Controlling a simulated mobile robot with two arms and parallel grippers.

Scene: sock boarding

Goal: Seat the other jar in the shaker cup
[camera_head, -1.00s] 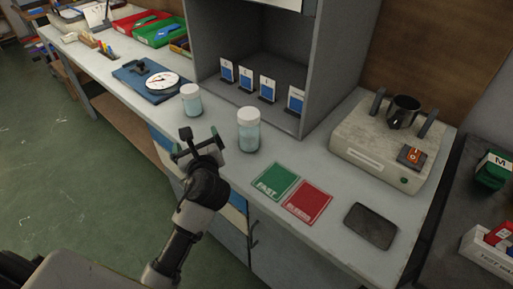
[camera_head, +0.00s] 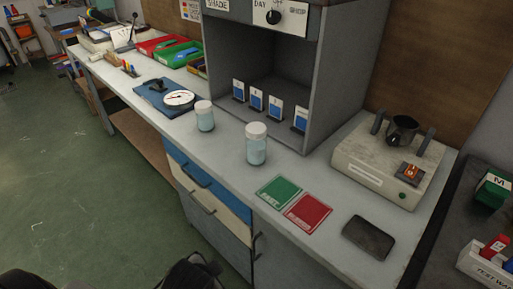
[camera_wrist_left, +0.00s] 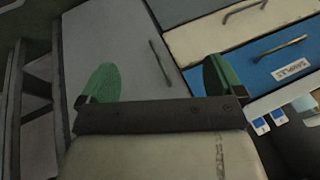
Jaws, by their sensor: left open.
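Two lidded jars stand upright on the bench: one (camera_head: 205,117) farther back on the left and one (camera_head: 256,145) closer, in front of the grey cabinet. The dark shaker cup (camera_head: 402,129) sits between two posts on the beige shaker machine (camera_head: 385,165) at the right; its inside is too small to make out. My left gripper (camera_wrist_left: 160,82) shows in the left wrist view with its green fingers wide apart and nothing between them. It faces the drawer fronts below the bench, away from the jars. My right gripper is not in view.
A green card (camera_head: 279,191) and a red card (camera_head: 306,213) lie before the closer jar. A dark pad (camera_head: 368,237) lies near the front edge. A blue scale (camera_head: 168,97) stands left of the jars. The cabinet (camera_head: 340,75) walls the bench's back.

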